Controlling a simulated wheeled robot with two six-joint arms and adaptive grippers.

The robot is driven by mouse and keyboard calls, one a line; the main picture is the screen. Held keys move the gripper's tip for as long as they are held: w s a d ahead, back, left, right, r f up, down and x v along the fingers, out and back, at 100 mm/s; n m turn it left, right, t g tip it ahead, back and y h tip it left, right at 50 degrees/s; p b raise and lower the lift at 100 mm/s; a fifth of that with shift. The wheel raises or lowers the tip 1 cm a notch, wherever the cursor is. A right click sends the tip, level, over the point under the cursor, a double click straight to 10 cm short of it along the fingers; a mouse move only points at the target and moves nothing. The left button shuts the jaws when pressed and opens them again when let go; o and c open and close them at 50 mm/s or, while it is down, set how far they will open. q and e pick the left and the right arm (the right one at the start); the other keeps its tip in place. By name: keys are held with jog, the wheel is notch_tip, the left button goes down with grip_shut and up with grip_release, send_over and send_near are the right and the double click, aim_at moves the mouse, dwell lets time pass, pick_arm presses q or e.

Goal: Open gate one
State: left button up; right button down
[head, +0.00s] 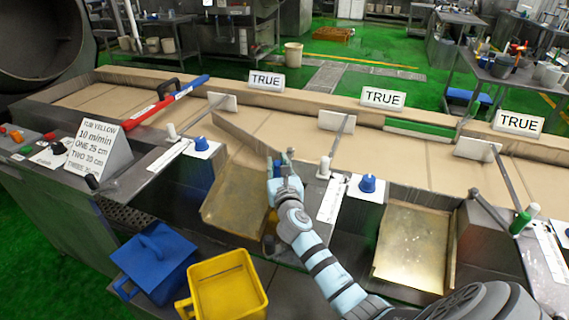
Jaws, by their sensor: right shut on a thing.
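A long thin gate board (243,137) stands slanted over the beige belt, above the left brass chute (236,200). It runs from the far left toward my gripper, so the chute mouth is open to the belt. My right gripper (286,168) is at the near right end of this board, shut on what looks like the gate's grey handle (290,153); the fingers hide most of the grip. A second brass chute (411,247) lies to the right, with another grey handle (475,194) beside it. My left gripper is not in view.
A yellow tub (228,290) and a blue tub (155,262) stand below the left chute. White paddles on rods (337,121) and blue knobs (367,184) line the conveyor. A placard (97,147) reads "TUB YELLOW".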

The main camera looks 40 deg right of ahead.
jog(key=c, duration=1.4)
grip_release()
jog(key=shift+s+d, duration=0.15)
jog(key=v, duration=1.2)
